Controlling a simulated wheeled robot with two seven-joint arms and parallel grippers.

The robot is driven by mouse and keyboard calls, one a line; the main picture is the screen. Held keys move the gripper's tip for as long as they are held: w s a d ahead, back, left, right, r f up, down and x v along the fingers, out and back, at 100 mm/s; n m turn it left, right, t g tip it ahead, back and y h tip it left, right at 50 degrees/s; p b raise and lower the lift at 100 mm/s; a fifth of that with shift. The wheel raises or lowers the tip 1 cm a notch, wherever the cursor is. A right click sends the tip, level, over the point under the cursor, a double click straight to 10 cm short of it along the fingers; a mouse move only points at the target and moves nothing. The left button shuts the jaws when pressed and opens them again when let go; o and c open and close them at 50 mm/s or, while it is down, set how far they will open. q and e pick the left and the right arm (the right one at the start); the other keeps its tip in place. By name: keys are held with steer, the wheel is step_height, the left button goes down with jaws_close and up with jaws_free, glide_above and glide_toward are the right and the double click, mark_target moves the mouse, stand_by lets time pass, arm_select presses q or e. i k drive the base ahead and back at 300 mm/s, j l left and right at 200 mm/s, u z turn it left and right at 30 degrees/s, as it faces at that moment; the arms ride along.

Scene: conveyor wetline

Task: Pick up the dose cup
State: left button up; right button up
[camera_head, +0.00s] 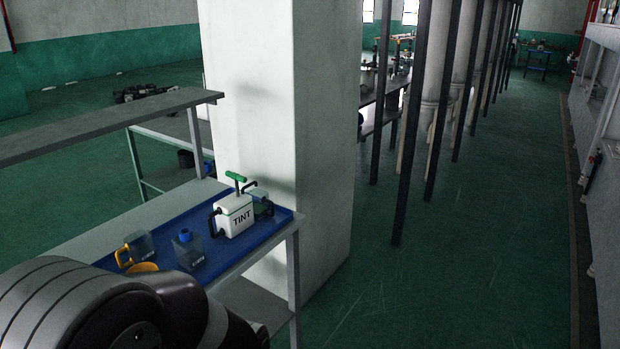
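A clear grey cup (141,248) with an orange handle stands on the blue tray (217,267) at its near left part; it looks like the dose cup. An orange round piece (144,269) lies just in front of it, partly hidden by my arm. My arm fills the bottom left corner, close to the near edge of the tray. Neither gripper shows, so I cannot see whether either is open or holds anything.
A clear bottle (188,251) with a blue cap stands right of the cup. A white TINT container (234,215) with black handles and a green top grip stands farther back. A shelf board (100,127) overhangs the left. A white pillar (300,140) rises behind; the right floor is clear.

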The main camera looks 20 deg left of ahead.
mark_target(262, 202)
steer(key=i+u, duration=0.15)
steer(key=i, duration=0.35)
steer(key=i+l+u, duration=0.2)
steer(key=i, duration=0.3)
steer(key=i+l+u, duration=0.15)
steer(key=i, duration=0.35)
steer(key=i+l+u, duration=0.2)
steer(key=i+u, duration=0.15)
steer(key=u, duration=0.15)
steer(key=i+l+u, duration=0.25)
steer(key=u, duration=0.25)
steer(key=i+l+u, duration=0.25)
steer(key=l+u, duration=0.2)
steer(key=i+l+u, duration=0.15)
steer(key=l+u, duration=1.15)
steer(key=l, duration=0.15)
steer(key=l+u, duration=0.3)
steer(key=l, duration=0.15)
